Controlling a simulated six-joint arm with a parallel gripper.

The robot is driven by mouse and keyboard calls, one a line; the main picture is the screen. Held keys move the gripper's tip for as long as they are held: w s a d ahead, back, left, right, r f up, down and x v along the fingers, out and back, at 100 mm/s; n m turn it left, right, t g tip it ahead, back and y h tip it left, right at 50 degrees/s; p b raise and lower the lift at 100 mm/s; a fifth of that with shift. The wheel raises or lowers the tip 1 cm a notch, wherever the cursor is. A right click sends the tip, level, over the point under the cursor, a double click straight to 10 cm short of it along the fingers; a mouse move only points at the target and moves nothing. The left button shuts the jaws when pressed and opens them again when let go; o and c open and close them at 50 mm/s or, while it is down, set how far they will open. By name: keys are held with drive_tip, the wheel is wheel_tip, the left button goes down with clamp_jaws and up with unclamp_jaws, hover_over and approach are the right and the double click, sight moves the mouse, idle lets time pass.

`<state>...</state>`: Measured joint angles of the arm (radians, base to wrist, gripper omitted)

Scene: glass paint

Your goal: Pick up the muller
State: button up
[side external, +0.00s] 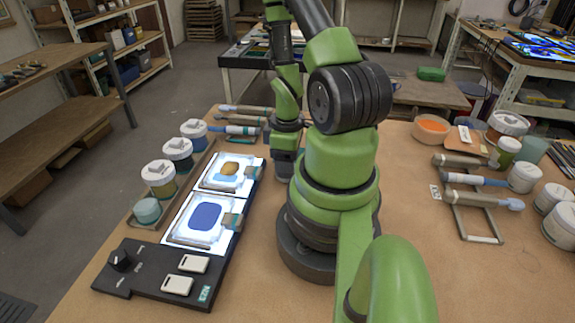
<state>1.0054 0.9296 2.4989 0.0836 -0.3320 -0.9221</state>
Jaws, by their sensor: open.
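My gripper (286,165) points down at the table, just right of the upper lit glass plate. My own arm stands in front of part of it, so its fingertips are hard to make out; it is open and I see nothing held. I cannot pick out the muller for certain. Several handled tools (245,109) lie at the back left, one with a blue section (236,130), their right ends near or behind my arm. More handled tools (478,180) lie on a rack at the right.
A black light panel (148,283) holds two lit plates, one with ochre paint (231,168), one with blue paint (205,216). White-lidded jars (159,178) line its left side. Jars and an orange bowl (431,130) stand at the right.

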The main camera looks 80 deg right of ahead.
clamp_jaws()
drive_tip(key=shift+r, duration=5)
